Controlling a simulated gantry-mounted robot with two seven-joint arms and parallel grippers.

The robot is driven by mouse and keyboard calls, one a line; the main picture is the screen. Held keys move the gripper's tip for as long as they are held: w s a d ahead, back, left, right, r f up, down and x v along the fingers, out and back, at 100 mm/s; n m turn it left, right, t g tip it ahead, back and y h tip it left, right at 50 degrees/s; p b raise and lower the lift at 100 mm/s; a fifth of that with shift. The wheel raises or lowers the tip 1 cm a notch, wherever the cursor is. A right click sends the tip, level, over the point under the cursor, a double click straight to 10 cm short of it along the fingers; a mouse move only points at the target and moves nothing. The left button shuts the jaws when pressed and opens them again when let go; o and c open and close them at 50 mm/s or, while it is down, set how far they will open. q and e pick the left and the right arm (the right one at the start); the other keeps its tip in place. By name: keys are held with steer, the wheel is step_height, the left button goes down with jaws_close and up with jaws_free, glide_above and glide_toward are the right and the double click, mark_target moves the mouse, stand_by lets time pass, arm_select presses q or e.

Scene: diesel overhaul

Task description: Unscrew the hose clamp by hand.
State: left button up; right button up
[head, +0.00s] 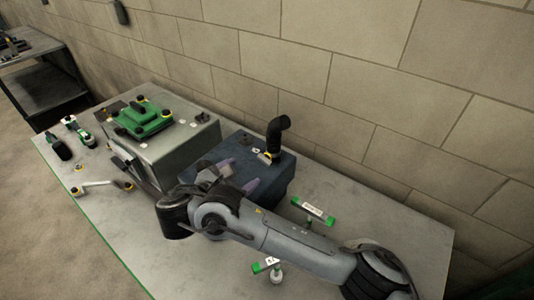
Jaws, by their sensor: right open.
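A black bent hose (276,136) stands up from the top of a dark blue-grey block (279,184). A small yellow and light-coloured part (266,156) sits at the hose's foot; it looks like the hose clamp, but is too small to make out its screw. My right gripper (239,173) is open over the block, left of and nearer than the clamp. Its two purplish fingers are apart, and I see nothing between them. My arm hides part of the block. My left gripper is not in view.
A grey metal box (185,148) with a green cover (143,116) stands to the left. Hand tools (60,148) and a handle-like part (100,186) lie at the bench's left end. Green-ended T-shaped parts (313,211) stand on the right. A block wall runs behind.

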mark_target(263, 161)
steer(key=shift+w+d+f, duration=0.2)
steer(key=shift+w+d, duration=0.05)
steer(key=shift+w, duration=0.1)
steer(key=x, duration=0.7)
steer(key=shift+w+d+f, duration=0.1)
steer(key=shift+b+x, duration=0.3)
steer(key=shift+x, duration=0.7)
